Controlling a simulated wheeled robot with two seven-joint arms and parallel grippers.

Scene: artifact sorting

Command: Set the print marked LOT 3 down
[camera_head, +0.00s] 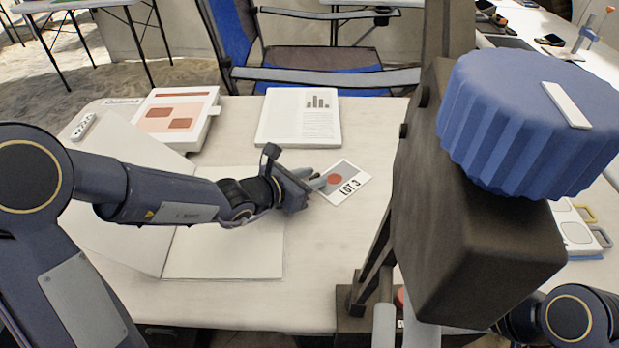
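The print marked LOT 3 (347,176) is a small pale card with a grey picture, a red disc and black lettering. My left gripper (318,181) reaches in from the left and its fingers are shut on the print's left edge. The print lies about level, face up, over the bare table (320,250); I cannot tell whether it touches the tabletop. My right arm shows only at the lower right, and its gripper is not in view.
An open blank book or folder (225,255) lies under my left arm. A white document with a bar chart (298,118) and a box with red panels (178,115) stand behind. A large dark stand with a blue ribbed knob (525,120) blocks the right side.

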